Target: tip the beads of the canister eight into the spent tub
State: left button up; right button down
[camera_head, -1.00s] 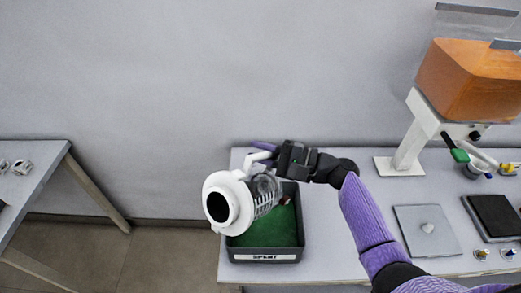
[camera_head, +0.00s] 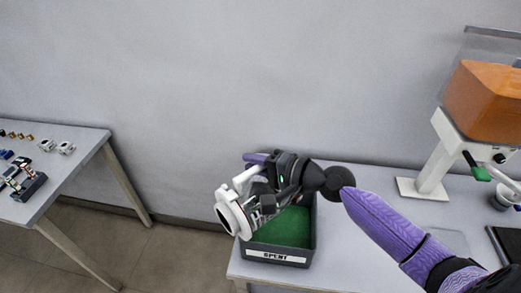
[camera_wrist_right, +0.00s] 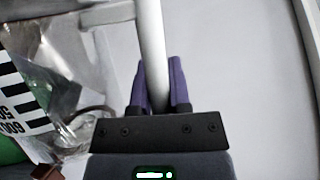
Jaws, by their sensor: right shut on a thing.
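A clear canister (camera_head: 266,203) with a white ring end (camera_head: 229,214) and a white handle (camera_head: 246,175) hangs tilted over the left part of the spent tub. The tub is dark grey with a green floor (camera_head: 290,228) and a white "SPENT" label (camera_head: 276,256). My right gripper (camera_head: 258,158) is shut on the handle. In the right wrist view its purple fingers (camera_wrist_right: 158,85) clasp the white handle bar (camera_wrist_right: 151,40), and the clear wall carries a black-and-white scale (camera_wrist_right: 20,95). I cannot make out beads or a canister number. My left gripper is out of view.
The tub stands at the left end of a grey table (camera_head: 350,235). A white stand with an orange-filled hopper (camera_head: 485,105) is at the right. Another table (camera_head: 75,150) with small parts stands at the left, across a floor gap.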

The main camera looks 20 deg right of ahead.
aim_at(239, 184)
jog(key=a+n+h+p, duration=0.1)
jog(key=a+n+p, duration=0.1)
jog(key=p, duration=0.3)
jog(key=s+a+n+h+p, duration=0.1)
jog(key=a+n+h+p, duration=0.1)
jog(key=p, duration=0.4)
jog(key=shift+s+a+r+n+g, duration=0.1)
jog(key=shift+a+n+g, duration=0.2)
jog(key=shift+a+n, duration=0.2)
jog(key=shift+s+a+f+n+h+p, duration=0.1)
jog(key=shift+a+f+n+h+p, duration=0.25)
jog(key=shift+p, duration=0.65)
jog(key=shift+f+n+h, duration=0.2)
jog(key=shift+n+h, duration=0.15)
jog(key=f+n+h, duration=0.1)
jog(key=f+n, duration=0.1)
jog(key=d+f+n+t+h, duration=0.1)
jog(key=f+n+h, duration=0.1)
jog(key=f, duration=0.1)
jog(key=shift+d+b, duration=0.1)
jog(key=shift+b, duration=0.25)
jog(key=shift+w+d+f+n+h+b, duration=0.15)
jog(key=shift+w+f+n+h+b, duration=0.05)
jog(key=shift+f+n+h+b, duration=0.35)
jog(key=shift+d, duration=0.1)
jog(key=shift+r, duration=0.1)
